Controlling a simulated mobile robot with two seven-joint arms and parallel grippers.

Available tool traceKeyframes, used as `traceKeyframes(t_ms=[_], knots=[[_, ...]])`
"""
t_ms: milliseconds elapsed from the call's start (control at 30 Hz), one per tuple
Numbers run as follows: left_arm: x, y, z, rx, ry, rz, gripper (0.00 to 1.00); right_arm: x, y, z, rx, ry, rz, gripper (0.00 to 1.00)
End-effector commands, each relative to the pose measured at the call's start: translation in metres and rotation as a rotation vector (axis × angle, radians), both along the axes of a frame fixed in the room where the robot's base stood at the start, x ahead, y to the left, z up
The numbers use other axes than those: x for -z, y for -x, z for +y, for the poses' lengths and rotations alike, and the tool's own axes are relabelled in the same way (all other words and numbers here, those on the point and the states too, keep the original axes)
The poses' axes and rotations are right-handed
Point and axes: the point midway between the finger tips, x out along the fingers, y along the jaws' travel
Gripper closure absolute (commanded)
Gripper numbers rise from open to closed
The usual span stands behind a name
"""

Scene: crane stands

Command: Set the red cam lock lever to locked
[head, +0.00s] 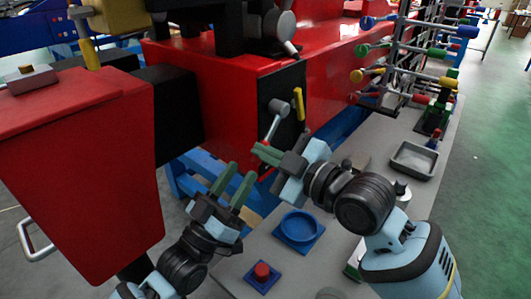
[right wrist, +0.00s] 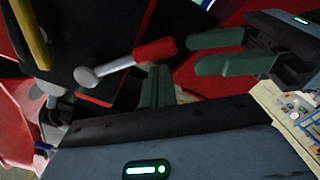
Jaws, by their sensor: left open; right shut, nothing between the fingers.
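The cam lock lever (head: 272,122) is on a dark plate on the red machine's side; its grey arm slants down from a round grey hub in the head view. In the right wrist view its red grip (right wrist: 155,50) points right and slightly up. My left gripper (head: 242,173) is open and empty, below the lever in the head view. Its green fingers (right wrist: 196,53) show in the right wrist view, just right of the grip's end, with a small gap in the picture. My right gripper (head: 260,151) is shut and empty, its tips near the lever's lower end, which is hard to make out.
A yellow handle (head: 298,103) is beside the lever. The grey bench (head: 330,245) bears a blue round dish (head: 299,229), a red button on a blue base (head: 262,272) and a grey tray (head: 413,160). A red box-shaped body (head: 80,180) stands at left.

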Motion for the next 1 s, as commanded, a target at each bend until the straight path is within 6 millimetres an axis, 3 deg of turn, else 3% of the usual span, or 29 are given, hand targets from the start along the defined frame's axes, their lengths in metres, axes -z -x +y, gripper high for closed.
traceKeyframes(t_ms=[167,267,333,400,667,867,1000], knots=[[-0.011,-0.013,0.042,-0.136,0.069,-0.009,0.59,0.000,0.001,0.001,-0.003,-0.002,0.001,1.00],[-0.015,-0.021,0.081,-0.256,0.120,-0.010,0.59,0.000,0.001,0.001,-0.003,-0.002,0.001,1.00],[-0.006,-0.023,0.109,-0.343,0.138,0.014,0.59,0.000,0.001,0.001,-0.004,-0.002,0.001,1.00],[0.022,-0.017,0.117,-0.377,0.102,0.077,0.59,0.000,0.001,0.002,-0.004,-0.002,0.001,1.00],[0.137,0.028,0.114,-0.377,-0.095,0.340,0.59,0.000,0.002,0.002,-0.005,-0.003,0.002,1.00],[0.229,0.087,0.117,-0.369,-0.260,0.576,0.59,0.000,0.002,0.002,-0.005,-0.003,0.002,1.00],[0.281,0.141,0.116,-0.353,-0.357,0.734,0.59,0.000,0.002,0.002,-0.005,-0.003,0.002,1.00]])
